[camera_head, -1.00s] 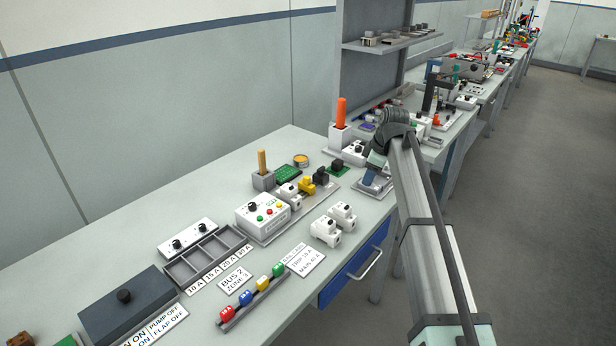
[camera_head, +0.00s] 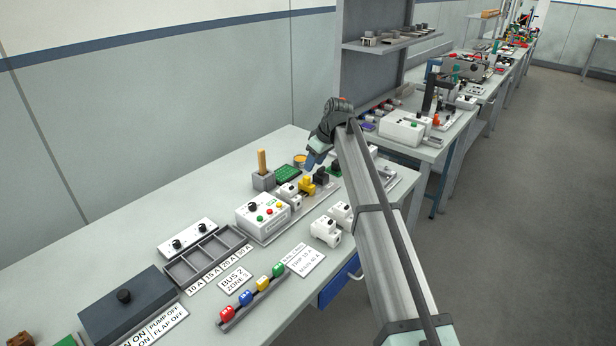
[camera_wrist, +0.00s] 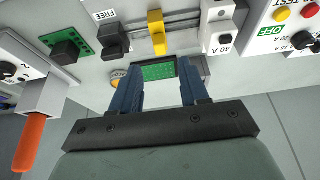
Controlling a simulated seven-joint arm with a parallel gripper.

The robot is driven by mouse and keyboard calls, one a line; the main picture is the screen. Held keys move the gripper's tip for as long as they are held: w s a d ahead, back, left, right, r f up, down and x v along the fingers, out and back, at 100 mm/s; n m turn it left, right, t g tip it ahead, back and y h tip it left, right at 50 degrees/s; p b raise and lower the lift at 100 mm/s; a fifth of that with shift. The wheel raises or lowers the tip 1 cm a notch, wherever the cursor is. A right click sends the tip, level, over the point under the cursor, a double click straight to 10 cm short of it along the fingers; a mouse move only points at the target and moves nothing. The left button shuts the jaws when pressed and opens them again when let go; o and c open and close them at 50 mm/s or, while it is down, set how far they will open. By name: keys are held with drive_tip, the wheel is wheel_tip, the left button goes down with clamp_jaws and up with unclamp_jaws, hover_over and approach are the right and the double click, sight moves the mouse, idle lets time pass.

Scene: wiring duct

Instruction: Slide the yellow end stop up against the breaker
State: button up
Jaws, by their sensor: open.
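The yellow end stop (camera_head: 307,186) sits on the rail between a white breaker (camera_head: 289,194) and a black block (camera_head: 321,177). In the wrist view, the end stop (camera_wrist: 157,36) is at the top middle. The breaker marked 40 A (camera_wrist: 218,30) is to its right, with a stretch of bare rail (camera_wrist: 182,24) between them. My gripper (camera_head: 312,164) is above and behind the rail. In the wrist view its two blue fingers (camera_wrist: 159,72) are apart and empty, with the end stop beyond their tips.
The black block (camera_wrist: 115,42), by a FREE label, is left of the end stop in the wrist view. A green board (camera_head: 288,174) and a grey block with wooden handle (camera_head: 263,181) stand behind the rail. A control box (camera_head: 263,214) adjoins the breaker. Loose white breakers (camera_head: 325,232) stand in front.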

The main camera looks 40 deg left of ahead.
sight(307, 177)
drive_tip(key=x, duration=0.7)
drive_tip(key=shift+a+f, duration=0.15)
drive_tip(key=shift+f, duration=0.2)
clamp_jaws()
idle(0.4)
